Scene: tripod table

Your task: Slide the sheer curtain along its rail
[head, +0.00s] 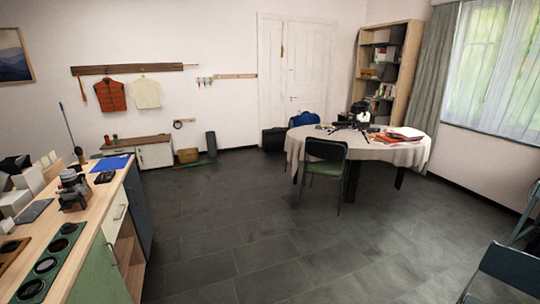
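The sheer curtain (484,75) is thin, whitish and see-through. It hangs in front of the window at the far right, with light and green foliage showing through it. It looks spread across the visible part of the window, and the frame's right edge cuts it off. A thicker grey-green curtain (432,75) hangs gathered at its left side. The rail is not clearly visible at the top of the picture. Neither of my grippers is in view.
A round table (412,152) with a pale cloth stands before the bookshelf (408,50), with a dark chair (327,165) at its front. Another chair (510,268) stands at the lower right. A wooden counter (98,205) runs along the left. The dark tiled floor between is clear.

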